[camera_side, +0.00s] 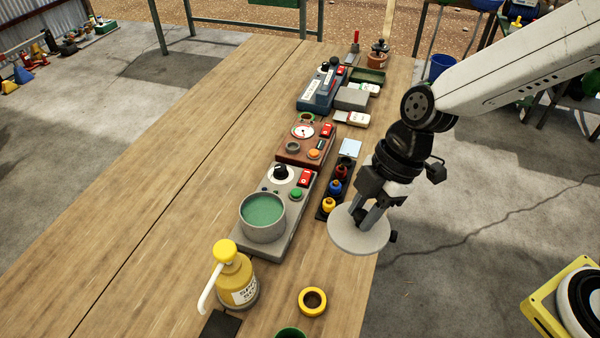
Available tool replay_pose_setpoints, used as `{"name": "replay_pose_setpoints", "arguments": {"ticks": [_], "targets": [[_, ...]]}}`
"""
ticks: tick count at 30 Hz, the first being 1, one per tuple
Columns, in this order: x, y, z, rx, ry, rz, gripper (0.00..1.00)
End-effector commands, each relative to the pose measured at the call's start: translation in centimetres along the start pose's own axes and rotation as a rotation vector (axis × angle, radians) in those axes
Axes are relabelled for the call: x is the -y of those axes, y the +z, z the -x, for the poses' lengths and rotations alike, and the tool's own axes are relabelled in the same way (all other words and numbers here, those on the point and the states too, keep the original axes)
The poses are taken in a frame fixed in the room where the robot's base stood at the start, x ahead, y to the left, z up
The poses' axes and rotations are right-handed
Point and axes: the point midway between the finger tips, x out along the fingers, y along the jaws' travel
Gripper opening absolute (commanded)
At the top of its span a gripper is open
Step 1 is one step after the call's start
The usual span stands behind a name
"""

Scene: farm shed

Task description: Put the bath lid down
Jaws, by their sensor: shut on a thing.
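The bath lid (346,234) is a pale grey round disc in the side view. My gripper (366,219) is shut on the lid's knob, which the fingers mostly hide. The lid is near the right edge of the wooden table; I cannot tell whether it touches the table or hangs above it. The bath (262,232) is a grey round pot with green liquid, set on a grey base unit with a dial, a red switch and a green button. It is open on top and stands to the left of the lid.
A yellow pump bottle (236,276) and a yellow ring (312,302) stand in front of the bath. A dark rack of small coloured bottles (329,205) lies between bath and lid. A brown control box (305,141) and a blue device (320,91) stand behind. The table's left side is clear.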

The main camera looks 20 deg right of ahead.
Motion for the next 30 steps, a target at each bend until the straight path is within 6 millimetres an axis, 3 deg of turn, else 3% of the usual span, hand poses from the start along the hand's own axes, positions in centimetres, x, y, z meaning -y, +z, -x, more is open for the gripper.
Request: {"name": "replay_pose_setpoints", "arguments": {"ticks": [6,13,23,30], "targets": [[2.8,3.2,-1.2,0.008,0.004,-0.006,0.00],[4.4,5.1,-1.8,0.020,0.009,-0.007,0.00],[4.4,5.2,-2.1,0.022,0.009,-0.007,0.00],[2.8,4.8,-3.1,0.022,0.007,-0.006,0.00]]}}
